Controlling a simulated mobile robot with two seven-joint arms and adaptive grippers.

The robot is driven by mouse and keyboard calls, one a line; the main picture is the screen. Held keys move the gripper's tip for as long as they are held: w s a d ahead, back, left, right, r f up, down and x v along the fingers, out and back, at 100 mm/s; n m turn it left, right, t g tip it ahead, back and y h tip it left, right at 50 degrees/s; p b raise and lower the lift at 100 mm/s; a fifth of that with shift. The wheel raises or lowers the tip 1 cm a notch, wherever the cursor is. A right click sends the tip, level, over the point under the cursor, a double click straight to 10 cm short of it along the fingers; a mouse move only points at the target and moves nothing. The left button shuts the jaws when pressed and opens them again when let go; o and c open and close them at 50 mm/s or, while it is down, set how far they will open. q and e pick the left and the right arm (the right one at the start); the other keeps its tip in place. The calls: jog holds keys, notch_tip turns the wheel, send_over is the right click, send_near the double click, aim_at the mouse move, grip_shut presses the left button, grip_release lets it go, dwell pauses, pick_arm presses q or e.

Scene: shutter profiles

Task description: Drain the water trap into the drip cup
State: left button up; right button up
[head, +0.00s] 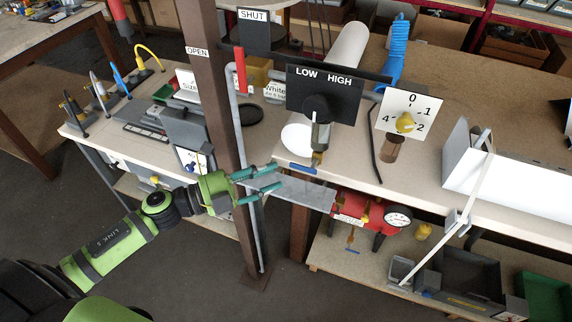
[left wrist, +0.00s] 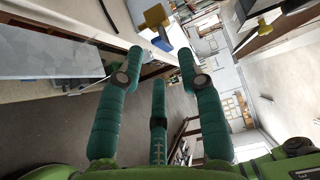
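The water trap (head: 320,135) looks like a small dark clear bowl under the black LOW/HIGH panel, with a brass drain piece (head: 317,158) at its bottom, over the bench's front edge. My left gripper (head: 278,177) is open and empty, in front of the bench edge, to the lower left of the trap and apart from it. In the left wrist view its green fingers (left wrist: 161,52) are spread with nothing between them. A brass piece (left wrist: 155,16) with a blue part shows beyond the fingertips. I cannot pick out the drip cup with certainty. My right gripper is not in view.
A greyish see-through plate (head: 295,191) juts from the bench front beside the fingers. A red tank (head: 358,208) with a gauge sits below. A brown bowl (head: 391,148) hangs under the numbered dial.

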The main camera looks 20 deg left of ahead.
aim_at(293, 166)
pick_arm(q)
jog(key=p+x, duration=0.1)
jog(key=x, duration=0.3)
jog(key=shift+r, duration=0.15)
jog(key=shift+w+d+p, duration=0.3)
jog(key=shift+p, duration=0.05)
grip_shut()
